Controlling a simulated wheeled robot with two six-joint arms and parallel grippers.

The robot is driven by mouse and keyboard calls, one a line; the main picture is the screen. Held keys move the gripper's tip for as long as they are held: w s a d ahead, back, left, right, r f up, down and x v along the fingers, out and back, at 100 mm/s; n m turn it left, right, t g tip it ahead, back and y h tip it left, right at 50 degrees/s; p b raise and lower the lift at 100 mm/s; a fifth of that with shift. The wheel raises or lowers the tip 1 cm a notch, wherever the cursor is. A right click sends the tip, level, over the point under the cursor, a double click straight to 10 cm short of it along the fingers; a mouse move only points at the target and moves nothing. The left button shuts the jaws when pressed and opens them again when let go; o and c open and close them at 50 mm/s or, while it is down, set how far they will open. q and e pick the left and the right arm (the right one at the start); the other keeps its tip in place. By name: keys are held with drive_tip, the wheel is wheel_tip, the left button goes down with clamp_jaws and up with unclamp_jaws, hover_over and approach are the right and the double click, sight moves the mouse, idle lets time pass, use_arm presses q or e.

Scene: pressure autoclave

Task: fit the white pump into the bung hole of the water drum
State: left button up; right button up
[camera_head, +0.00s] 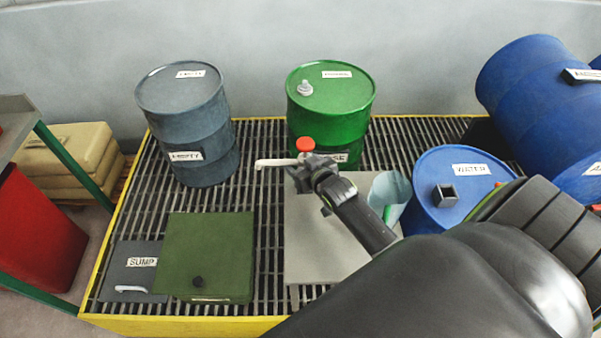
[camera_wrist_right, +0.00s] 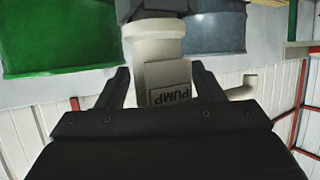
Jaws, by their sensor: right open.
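The white pump shows in the head view by its pale spout (camera_head: 274,162) and red cap (camera_head: 305,144); my gripper hides most of its body. In the right wrist view the pump body (camera_wrist_right: 163,72), labelled PUMP, is between the two fingers. My right gripper (camera_head: 314,172) is open around the pump, and a gap shows beside the left finger in the right wrist view (camera_wrist_right: 160,88). The blue water drum (camera_head: 425,208) stands upright to the right, with a dark square piece (camera_head: 445,195) on its lid. I cannot tell whether that is the bung hole. My left gripper is not in view.
A grey plate (camera_head: 310,245) lies on the yellow-edged grating (camera_head: 185,200). A light blue container (camera_head: 390,190) stands beside the water drum. A green drum (camera_head: 330,95) and a grey drum (camera_head: 187,120) stand behind. A green box (camera_head: 207,250) is at front left. Another blue drum (camera_head: 535,95) lies at back right.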

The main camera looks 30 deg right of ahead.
drive_tip(key=shift+c, duration=0.2)
drive_tip(key=c, duration=1.2)
drive_tip(key=shift+c, duration=0.3)
drive_tip(key=shift+r, duration=0.1)
